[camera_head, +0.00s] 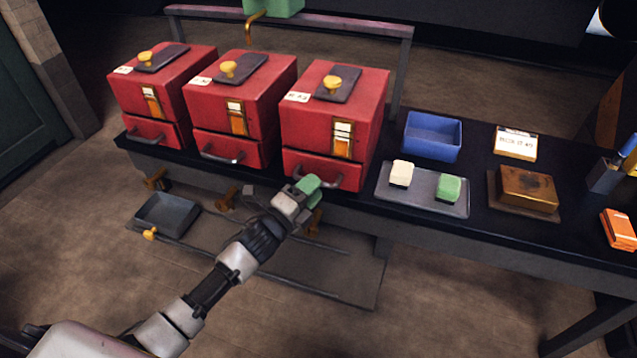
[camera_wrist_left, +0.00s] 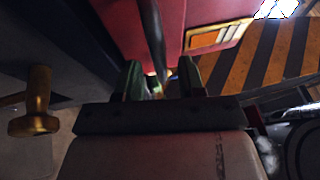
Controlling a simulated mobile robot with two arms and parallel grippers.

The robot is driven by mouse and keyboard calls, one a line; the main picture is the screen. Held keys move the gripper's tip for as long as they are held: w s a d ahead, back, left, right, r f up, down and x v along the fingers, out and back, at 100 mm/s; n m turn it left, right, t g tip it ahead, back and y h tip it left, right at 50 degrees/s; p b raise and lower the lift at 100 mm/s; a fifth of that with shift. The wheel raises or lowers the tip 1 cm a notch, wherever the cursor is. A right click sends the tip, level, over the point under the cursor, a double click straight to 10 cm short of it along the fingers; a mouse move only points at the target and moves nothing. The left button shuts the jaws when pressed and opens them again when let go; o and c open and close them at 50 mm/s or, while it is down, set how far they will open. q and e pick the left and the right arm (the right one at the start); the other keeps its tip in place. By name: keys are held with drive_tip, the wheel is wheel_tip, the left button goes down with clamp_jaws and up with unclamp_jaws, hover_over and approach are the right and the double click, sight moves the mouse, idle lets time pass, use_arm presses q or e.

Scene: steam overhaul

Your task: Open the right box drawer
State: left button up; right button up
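The right box (camera_head: 362,115) is the rightmost of three red boxes on the dark bench. Its drawer (camera_head: 345,172) is at the bottom front and looks shut. A metal bar handle (camera_head: 333,184) runs across the drawer front, partly hidden by my gripper. My left gripper (camera_head: 308,184), with green fingertips, is at this handle. In the left wrist view, the handle (camera_wrist_left: 154,38) passes between the two fingers (camera_wrist_left: 161,82). The fingers stand apart, with some gap beside the bar. My right gripper is out of view.
The middle box (camera_head: 255,110) and left box (camera_head: 170,95) stand to the left. A grey tray (camera_head: 422,200) with two small blocks lies close right of the right box, near a blue bin (camera_head: 432,137). Brass knobs (camera_head: 155,180) stick out below the bench edge.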

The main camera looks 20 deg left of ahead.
use_arm(q)
drive_tip(key=shift+x, duration=1.2)
clamp_jaws()
